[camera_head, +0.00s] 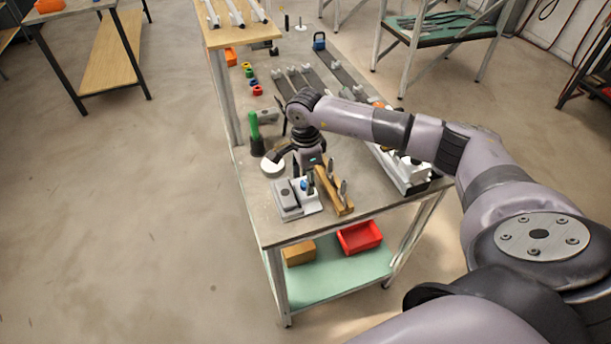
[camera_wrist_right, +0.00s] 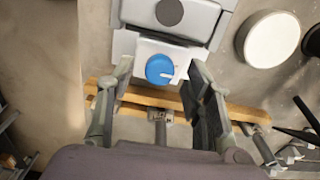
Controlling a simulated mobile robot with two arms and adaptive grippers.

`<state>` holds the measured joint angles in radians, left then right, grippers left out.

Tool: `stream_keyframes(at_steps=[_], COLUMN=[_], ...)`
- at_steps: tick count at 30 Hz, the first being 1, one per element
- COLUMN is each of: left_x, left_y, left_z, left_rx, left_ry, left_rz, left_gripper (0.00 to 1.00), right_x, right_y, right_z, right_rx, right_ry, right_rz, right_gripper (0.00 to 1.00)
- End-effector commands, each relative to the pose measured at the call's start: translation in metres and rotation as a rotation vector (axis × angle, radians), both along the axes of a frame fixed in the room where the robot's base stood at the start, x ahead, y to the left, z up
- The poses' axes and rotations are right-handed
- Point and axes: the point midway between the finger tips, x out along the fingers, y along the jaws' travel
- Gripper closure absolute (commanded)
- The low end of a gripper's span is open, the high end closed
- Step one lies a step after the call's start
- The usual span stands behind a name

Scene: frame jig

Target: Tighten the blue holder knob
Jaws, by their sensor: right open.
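The blue knob (camera_wrist_right: 160,69) is round with a white pointer mark and sits on a white and grey holder (camera_wrist_right: 200,15). In the head view the blue knob (camera_head: 304,185) shows small on the holder (camera_head: 287,207) near the table's front. My right gripper (camera_head: 312,181) points down over the holder. In the wrist view its two open fingers stand left and right of the knob, with a visible gap on each side. I cannot tell how high the fingertips are above it. My left gripper is not in view.
A wooden bar (camera_head: 333,194) with upright metal pieces lies right of the holder. A round white disc (camera_head: 272,165) and a green-handled tool (camera_head: 255,131) stand behind it. A red bin (camera_head: 359,237) and a brown box (camera_head: 299,252) are on the lower shelf.

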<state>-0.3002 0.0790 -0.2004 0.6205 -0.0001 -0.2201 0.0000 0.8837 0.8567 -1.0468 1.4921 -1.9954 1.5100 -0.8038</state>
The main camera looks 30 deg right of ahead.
Motion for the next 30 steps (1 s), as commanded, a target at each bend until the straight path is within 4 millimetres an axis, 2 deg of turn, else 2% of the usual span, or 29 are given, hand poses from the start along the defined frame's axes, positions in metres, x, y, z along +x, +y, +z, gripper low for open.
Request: stream_keyframes(at_steps=[11, 30], left_x=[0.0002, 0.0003], left_y=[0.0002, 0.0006], left_z=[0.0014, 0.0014], left_rx=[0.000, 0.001], left_ry=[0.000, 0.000], left_rz=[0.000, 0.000], left_gripper=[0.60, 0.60], right_x=[-0.0002, 0.0002], right_y=[-0.0004, -0.0004], right_z=[-0.0068, -0.0061], right_rx=[-0.001, 0.000], right_ry=[0.000, -0.001], right_rz=[0.000, 0.000], right_gripper=[0.53, 0.96])
